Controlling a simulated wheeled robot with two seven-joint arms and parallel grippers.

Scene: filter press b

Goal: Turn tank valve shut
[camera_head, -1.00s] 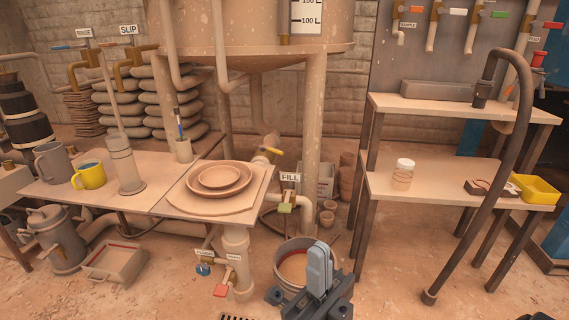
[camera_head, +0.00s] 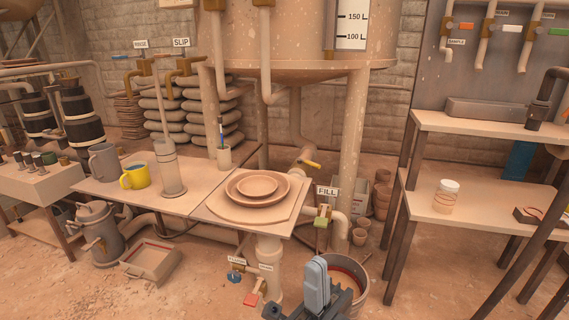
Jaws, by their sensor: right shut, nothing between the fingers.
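The tank (camera_head: 290,45) stands on legs at the top centre, with a level scale marked 100 L and 150 L. Nearer, a valve with a green handle (camera_head: 321,220) sits on a pipe below the FILL sign (camera_head: 327,191). My right gripper (camera_head: 317,266) is shut and empty at the bottom centre, in front of a bucket and below both valves, apart from them. My left gripper is not in view.
A table (camera_head: 205,205) with stacked plates (camera_head: 257,187), a yellow mug (camera_head: 135,177) and a grey mug stands left of the valves. The bucket (camera_head: 358,285) stands on the floor behind my right gripper. A shelf (camera_head: 470,215) holds a jar at right.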

